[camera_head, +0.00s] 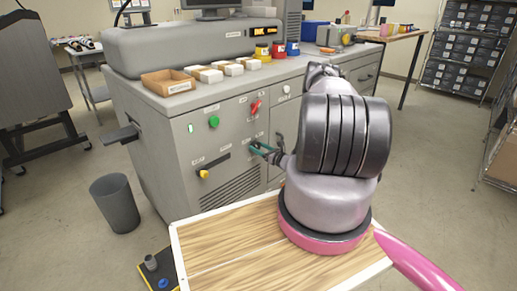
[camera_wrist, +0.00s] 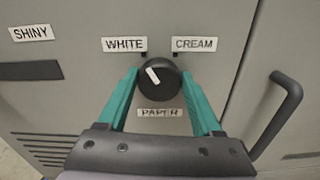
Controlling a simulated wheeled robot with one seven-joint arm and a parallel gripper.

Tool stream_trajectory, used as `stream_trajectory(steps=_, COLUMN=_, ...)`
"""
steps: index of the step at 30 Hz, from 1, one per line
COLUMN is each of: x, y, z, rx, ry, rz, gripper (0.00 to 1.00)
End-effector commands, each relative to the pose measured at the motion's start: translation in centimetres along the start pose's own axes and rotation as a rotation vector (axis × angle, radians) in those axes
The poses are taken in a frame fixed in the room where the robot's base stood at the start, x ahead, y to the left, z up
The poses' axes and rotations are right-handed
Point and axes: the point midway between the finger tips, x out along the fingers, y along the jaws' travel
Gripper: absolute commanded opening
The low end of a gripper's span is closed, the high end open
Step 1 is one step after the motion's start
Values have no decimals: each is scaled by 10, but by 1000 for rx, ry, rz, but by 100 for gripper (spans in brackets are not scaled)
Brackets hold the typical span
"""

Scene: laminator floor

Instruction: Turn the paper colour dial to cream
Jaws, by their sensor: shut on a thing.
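The paper colour dial (camera_wrist: 160,80) is a round black knob on the grey panel, above a PAPER label (camera_wrist: 160,112). Its white pointer mark leans up and left, toward the WHITE label (camera_wrist: 125,44). The CREAM label (camera_wrist: 194,43) is up and right of the dial. My gripper (camera_wrist: 159,74) has its teal fingers on the left and right sides of the dial, shut on it. In the head view my gripper (camera_head: 262,149) reaches the cabinet front, and the dial is too small or hidden there to make out.
A red switch (camera_head: 255,106), a green button (camera_head: 214,122) and a yellow-knobbed control (camera_head: 204,174) are on the same cabinet (camera_head: 175,150). In the wrist view a dark handle (camera_wrist: 280,115) stands out right of the dial. A grey bin (camera_head: 115,203) stands on the floor at left.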

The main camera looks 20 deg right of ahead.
Motion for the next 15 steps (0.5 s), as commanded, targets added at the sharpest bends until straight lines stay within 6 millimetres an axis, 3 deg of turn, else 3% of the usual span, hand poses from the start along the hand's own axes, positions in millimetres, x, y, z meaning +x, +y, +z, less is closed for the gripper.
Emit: stream_trajectory(steps=15, x=-1, y=-3, z=-1, rx=449, ry=0, rz=-2, gripper=11)
